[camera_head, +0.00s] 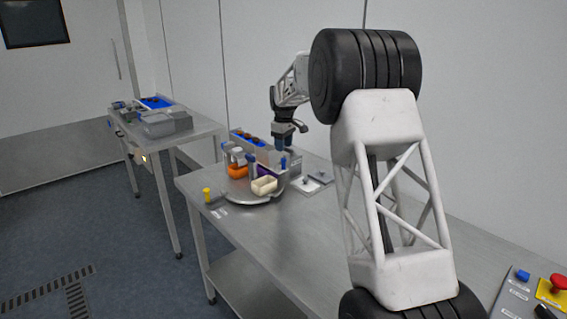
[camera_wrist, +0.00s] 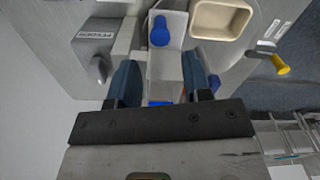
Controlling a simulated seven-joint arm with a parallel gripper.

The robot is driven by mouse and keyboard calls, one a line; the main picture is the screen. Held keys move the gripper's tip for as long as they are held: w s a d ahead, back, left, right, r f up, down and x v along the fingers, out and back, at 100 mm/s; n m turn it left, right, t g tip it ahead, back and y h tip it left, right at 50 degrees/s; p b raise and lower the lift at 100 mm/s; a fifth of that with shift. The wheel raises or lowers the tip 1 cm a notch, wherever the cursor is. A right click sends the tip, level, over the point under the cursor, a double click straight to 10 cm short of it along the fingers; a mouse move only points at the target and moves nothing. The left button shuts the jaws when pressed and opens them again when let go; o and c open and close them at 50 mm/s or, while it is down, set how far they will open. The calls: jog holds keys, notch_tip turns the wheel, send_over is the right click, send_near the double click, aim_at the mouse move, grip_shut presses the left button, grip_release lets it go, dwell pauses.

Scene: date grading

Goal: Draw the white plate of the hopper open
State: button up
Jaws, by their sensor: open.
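My gripper (camera_head: 282,143) hangs over the equipment on the middle table, with its fingers pointing down. In the wrist view its two blue-grey fingers (camera_wrist: 160,72) are spread apart, and I see nothing clamped between them. A pale plate-like part (camera_wrist: 171,52) of the hopper lies below and ahead of the fingertips; I cannot tell for sure that it is the white plate. A blue knob (camera_wrist: 160,31) stands on or beside it, beyond the fingertips. A small blue patch shows between the fingers near the palm. The fingers hide part of the hopper.
A cream box (camera_head: 264,186) stands on the round plate on the table, beside an orange bin (camera_head: 237,171). A yellow-topped knob (camera_head: 208,194) is at the table's left edge. In the wrist view a grey lever (camera_wrist: 98,70) sits by a FEEDER label (camera_wrist: 96,35).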

aim_at(283, 159)
jog(key=shift+f, duration=0.1)
jog(key=shift+f, duration=3.8)
grip_shut()
